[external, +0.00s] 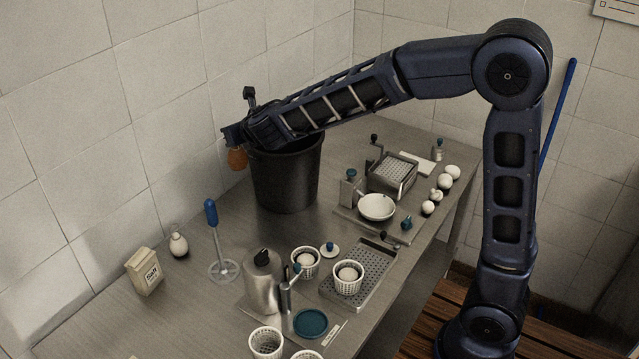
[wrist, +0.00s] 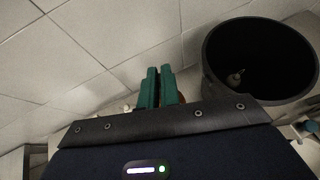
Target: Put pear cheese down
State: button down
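An orange-brown pear-shaped cheese (external: 237,159) hangs below my gripper (external: 229,138), left of the black bucket and above the table. In the wrist view the green fingers of my gripper (wrist: 158,88) are close together, and a bit of the orange-brown cheese (wrist: 182,98) shows behind them. My gripper appears shut on the top of this cheese; the contact itself is hidden.
The black bucket (external: 286,185) stands beside my gripper, under my forearm; a small pale thing (wrist: 236,77) lies inside. The salt packet (external: 145,271), stirrer (external: 213,235), metal canister (external: 263,282) and perforated baskets (external: 348,279) occupy the nearer table. Bare table lies left of the bucket.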

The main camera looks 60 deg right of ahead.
notch_tip(320, 180, up, 10)
jog(key=shift+f, duration=0.1)
jog(key=w+d+m+g+h, duration=0.2)
jog(key=w+d+m+h, duration=0.1)
jog(key=d, duration=0.9)
jog(key=w+d+m+g+h, duration=0.1)
jog(key=w+d+m+h, duration=0.15)
jog(key=d, duration=0.95)
notch_tip(320, 180, down, 25)
jog(key=shift+s, duration=0.2)
jog(key=shift+d+f+y, duration=0.1)
jog(key=shift+y, duration=0.15)
jog(key=c, duration=1.6)
grip_release()
